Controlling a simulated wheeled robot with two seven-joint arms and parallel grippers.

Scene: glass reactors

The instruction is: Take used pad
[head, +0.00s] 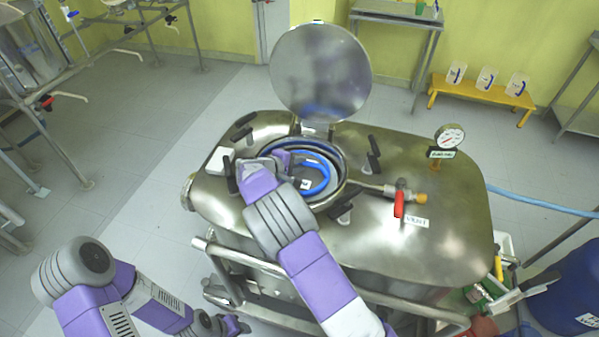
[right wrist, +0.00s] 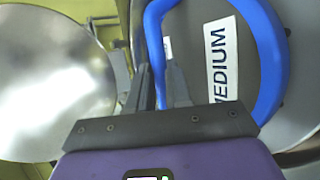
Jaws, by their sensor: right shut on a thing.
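A round grey pad with a blue loop handle and a white label reading MEDIUM sits in the open hatch of the steel vessel; in the right wrist view I see its handle (right wrist: 272,55) and label (right wrist: 221,62). In the head view the handle (head: 322,180) shows inside the hatch rim (head: 340,160). My right gripper (right wrist: 160,80) is shut on the blue handle, its fingers on either side of it; in the head view it reaches into the hatch from the left. My left gripper (head: 235,326) hangs low at the vessel's front left, its fingers too unclear to read.
The round hatch lid (head: 320,70) stands open behind the hatch. A white block (head: 219,161) lies on the vessel top at left. Black clamps ring the hatch. A red-handled valve (head: 399,205) and a pressure gauge (head: 450,137) stand to the right. A blue barrel (head: 575,285) is at far right.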

